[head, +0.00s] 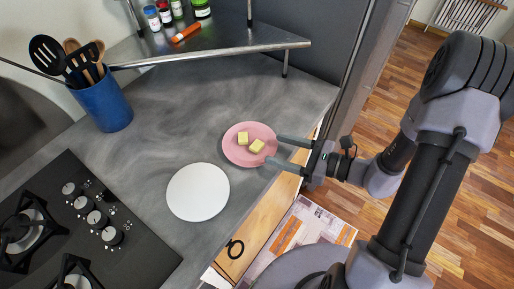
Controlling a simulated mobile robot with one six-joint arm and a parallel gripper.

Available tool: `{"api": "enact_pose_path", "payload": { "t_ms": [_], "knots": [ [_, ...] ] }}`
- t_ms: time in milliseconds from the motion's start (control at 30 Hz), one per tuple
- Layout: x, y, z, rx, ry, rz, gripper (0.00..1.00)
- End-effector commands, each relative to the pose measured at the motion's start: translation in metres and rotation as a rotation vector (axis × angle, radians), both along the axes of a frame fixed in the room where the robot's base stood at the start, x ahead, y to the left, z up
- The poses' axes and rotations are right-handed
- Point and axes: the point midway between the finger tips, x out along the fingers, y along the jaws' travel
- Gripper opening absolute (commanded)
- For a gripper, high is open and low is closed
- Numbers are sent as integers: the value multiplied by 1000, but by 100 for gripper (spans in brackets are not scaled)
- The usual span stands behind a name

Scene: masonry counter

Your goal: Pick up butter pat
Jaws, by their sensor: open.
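Two pale yellow butter pats lie on a pink plate (232,155) near the counter's right edge. One butter pat (243,138) lies toward the plate's upper middle. The other butter pat (257,146) lies just right of it, closer to my gripper. My gripper (273,149) comes in from the right with its two fingers apart and nothing between them. The fingertips reach the plate's right rim in the picture, one on each side of the right pat's level. I cannot tell how high they are above the plate.
A white plate (198,192) sits below left of the pink plate. A black stove (125,262) is at lower left, a blue utensil holder (104,106) at upper left. A metal shelf (225,50) with jars stands at the back. The grey counter between is clear.

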Motion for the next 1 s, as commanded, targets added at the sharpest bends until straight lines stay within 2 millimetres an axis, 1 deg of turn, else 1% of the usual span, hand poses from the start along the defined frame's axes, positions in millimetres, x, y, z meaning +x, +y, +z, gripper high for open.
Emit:
{"api": "enact_pose_path", "payload": {
  "t_ms": [33,100,200,300,467,567,700,767,800,1000],
  "knots": [
    [2,10,-7,0,-1,6,61],
    [6,24,-14,0,-1,7,61],
    [14,38,-14,0,0,5,61],
    [17,43,-13,0,0,3,61],
    [17,43,-12,0,-1,2,61],
    [17,43,-12,0,-1,2,43],
    [17,43,-12,0,-1,2,16],
    [17,43,-12,-1,0,3,4],
    [17,43,-12,-1,0,3,0],
    [17,43,-12,-1,0,3,0]
  ]
}}
